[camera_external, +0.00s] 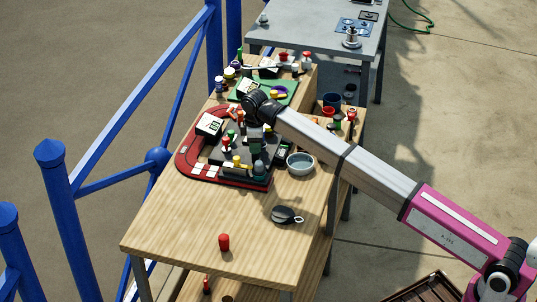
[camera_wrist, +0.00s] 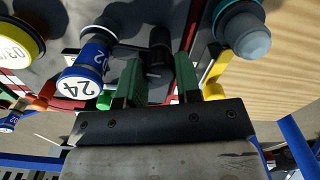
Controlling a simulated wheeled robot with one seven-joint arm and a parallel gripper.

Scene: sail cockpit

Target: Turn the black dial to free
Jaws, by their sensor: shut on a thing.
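The black dial (camera_wrist: 160,42) stands up between the two green fingers of my gripper (camera_wrist: 158,78) in the wrist view. The fingers are shut on it, one on each side. Its markings and its free position cannot be read here. In the external view my gripper (camera_external: 241,148) reaches down over the dark panel (camera_external: 228,156) on the wooden table. The dial itself cannot be picked out there among the crowded parts.
A grey bowl (camera_external: 300,163) sits right of the panel. A red cylinder (camera_external: 224,242) stands on the table's clear front part.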

